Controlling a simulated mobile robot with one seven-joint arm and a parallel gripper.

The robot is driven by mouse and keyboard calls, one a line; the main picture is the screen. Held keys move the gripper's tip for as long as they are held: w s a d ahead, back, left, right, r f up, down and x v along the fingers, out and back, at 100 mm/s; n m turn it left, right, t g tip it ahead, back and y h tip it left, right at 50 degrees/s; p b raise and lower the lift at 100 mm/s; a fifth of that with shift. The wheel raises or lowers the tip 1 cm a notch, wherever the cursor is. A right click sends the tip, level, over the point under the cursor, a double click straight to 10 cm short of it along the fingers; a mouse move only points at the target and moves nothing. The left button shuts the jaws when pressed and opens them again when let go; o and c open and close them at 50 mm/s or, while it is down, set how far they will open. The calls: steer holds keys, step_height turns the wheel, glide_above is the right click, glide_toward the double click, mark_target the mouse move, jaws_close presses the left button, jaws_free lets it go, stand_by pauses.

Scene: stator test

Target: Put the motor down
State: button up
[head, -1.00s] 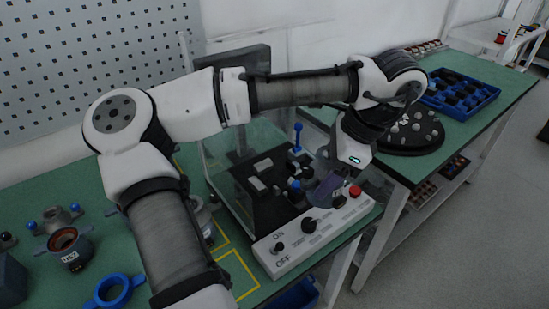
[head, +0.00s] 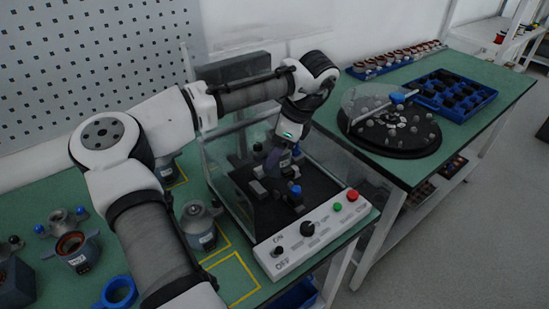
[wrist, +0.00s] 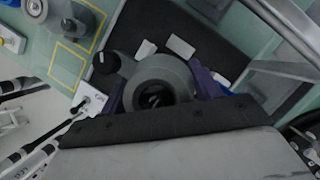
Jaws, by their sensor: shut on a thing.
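The motor (wrist: 158,73) is a grey round body with a dark central hole, seen end-on in the wrist view. My gripper (wrist: 160,92) is shut on it, with a purple finger on each side. In the head view my gripper (head: 279,160) is over the black bed of the test rig (head: 238,178), inside its clear walls. The held motor is mostly hidden there, and I cannot tell whether it touches the bed. Another grey motor (head: 200,226) stands on the green table left of the rig, by the yellow marked squares.
The control panel (head: 312,232) with knobs and green and red buttons lies along the rig's front. A round black turntable (head: 395,140) and a blue tray (head: 452,94) are on the right table. A yellow square (head: 232,278) is empty. More parts stand at left.

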steer(key=shift+a+f+p, duration=0.1)
steer(key=shift+f+p, duration=0.45)
steer(key=shift+f, duration=1.55)
steer(key=o, duration=1.4)
steer(key=shift+f, duration=0.1)
steer(key=shift+c, duration=0.2)
steer(key=o, duration=0.3)
steer(key=shift+w+f, duration=0.1)
steer(key=shift+w, duration=0.05)
